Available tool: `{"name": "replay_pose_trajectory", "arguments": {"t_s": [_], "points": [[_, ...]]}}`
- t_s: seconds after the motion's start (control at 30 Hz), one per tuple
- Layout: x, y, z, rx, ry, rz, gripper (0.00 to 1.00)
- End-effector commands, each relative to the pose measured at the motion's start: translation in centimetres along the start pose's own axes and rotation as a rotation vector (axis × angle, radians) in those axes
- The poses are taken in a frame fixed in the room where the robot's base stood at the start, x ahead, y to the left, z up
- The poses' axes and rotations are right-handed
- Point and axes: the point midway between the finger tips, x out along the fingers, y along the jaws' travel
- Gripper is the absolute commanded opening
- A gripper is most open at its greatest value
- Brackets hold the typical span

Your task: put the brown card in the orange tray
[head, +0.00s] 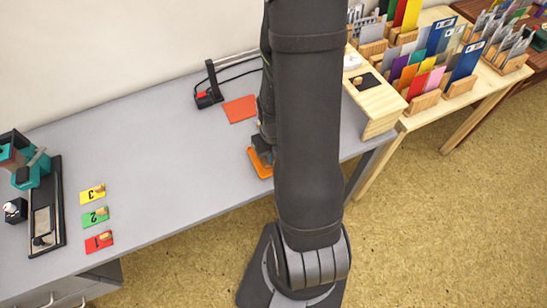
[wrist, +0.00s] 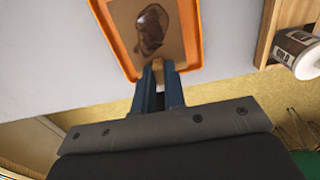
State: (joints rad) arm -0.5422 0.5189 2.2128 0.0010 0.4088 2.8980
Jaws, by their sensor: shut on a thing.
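The orange tray (wrist: 199,40) is at the top of the wrist view, its rim framing the brown card (wrist: 172,45). The card has a dark brown blotch or picture on it. My gripper (wrist: 160,72) is at the tray's near edge, shut on a small tan part at the card's near end, which looks like the card's tab. I cannot tell whether the card rests on the tray floor or is just above it. In the head view the orange tray (head: 260,163) shows only partly at the table's front edge; my arm hides the rest and the card.
An orange-red sheet (head: 240,108) lies behind the tray near a black stand (head: 211,85). Numbered yellow (head: 92,194), green (head: 95,217) and red (head: 99,241) cards lie at left. A wooden box (head: 374,97) stands right. The grey table's middle is clear.

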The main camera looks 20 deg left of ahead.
Motion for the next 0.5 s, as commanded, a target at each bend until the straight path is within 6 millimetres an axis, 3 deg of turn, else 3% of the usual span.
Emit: {"name": "replay_pose_trajectory", "arguments": {"t_s": [0.2, 0.5], "points": [[1.9, 0.0, 0.0, 0.000, 0.001, 0.000, 0.00], [2.0, 0.0, 0.0, 0.000, -0.001, 0.000, 0.00]]}}
